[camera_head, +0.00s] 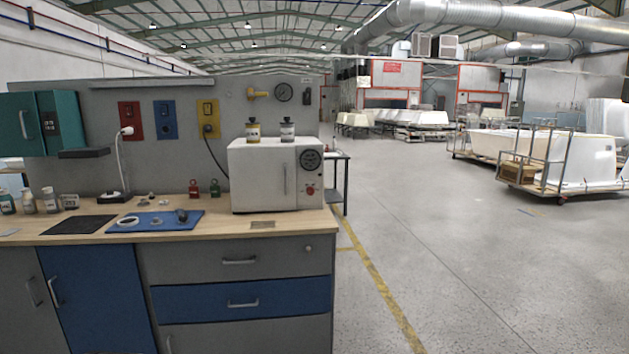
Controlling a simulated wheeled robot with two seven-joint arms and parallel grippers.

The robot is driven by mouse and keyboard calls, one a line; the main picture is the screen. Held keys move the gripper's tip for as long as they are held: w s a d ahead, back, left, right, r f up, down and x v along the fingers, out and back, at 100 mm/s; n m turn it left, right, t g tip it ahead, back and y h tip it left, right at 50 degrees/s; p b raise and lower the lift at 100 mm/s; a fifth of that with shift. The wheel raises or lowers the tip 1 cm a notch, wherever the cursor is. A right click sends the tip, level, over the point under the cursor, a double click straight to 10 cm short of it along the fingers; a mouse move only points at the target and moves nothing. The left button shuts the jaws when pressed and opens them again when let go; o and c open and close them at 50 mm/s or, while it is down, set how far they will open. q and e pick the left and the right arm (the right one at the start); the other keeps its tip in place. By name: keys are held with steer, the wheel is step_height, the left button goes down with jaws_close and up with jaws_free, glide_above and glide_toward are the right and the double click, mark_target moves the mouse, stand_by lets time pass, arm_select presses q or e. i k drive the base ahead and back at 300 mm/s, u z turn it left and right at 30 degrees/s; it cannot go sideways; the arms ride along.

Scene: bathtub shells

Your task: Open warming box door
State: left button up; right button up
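The warming box (258,185) is a white box at the right end of the wooden workbench. Its front door, with a vertical handle (285,179), appears shut. A round dark dial (310,160) and a red knob (310,190) sit on the front panel to the right of the handle. Two small jars stand on top, one with a yellow label (253,131) and one whitish (287,131). Neither of my grippers shows in the head view.
The workbench (330,222) has drawers and cupboards below. Open floor (450,270) stretches right, with trolleys (545,170) holding white tub shells farther back.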

mark_target(262, 178)
steer(key=z, duration=0.05)
steer(key=i, duration=0.95)
steer(key=u, duration=0.3)
